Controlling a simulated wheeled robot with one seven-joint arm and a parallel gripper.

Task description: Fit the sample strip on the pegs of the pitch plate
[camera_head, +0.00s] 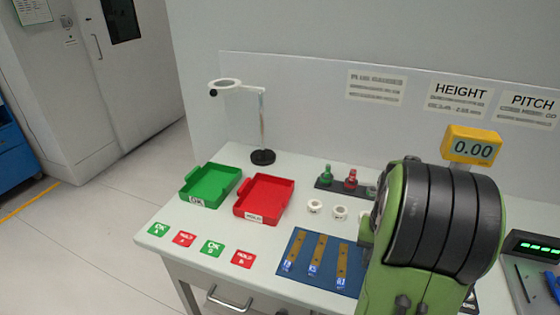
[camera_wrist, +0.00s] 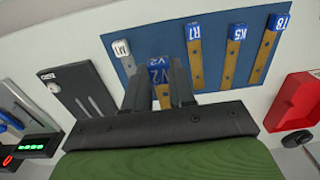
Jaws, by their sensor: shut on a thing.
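My gripper (camera_wrist: 160,98) is shut on a brown sample strip with a blue block marked V2 (camera_wrist: 159,74), held between its dark fingers. The strip is over the blue mat (camera_wrist: 125,60); whether it touches the mat I cannot tell. In the head view my arm hides the gripper and this strip. A dark grey plate (camera_wrist: 82,92) with a white label and pale bars lies left of the mat in the wrist view. It may be the pitch plate; I make out no pegs on it. A PITCH sign (camera_head: 530,103) is on the wall at right.
A green tray (camera_head: 210,186) and red tray (camera_head: 264,197) stand at left. A stand with a ring (camera_head: 262,130) is behind them. A yellow display (camera_head: 472,146) reads 0.00.

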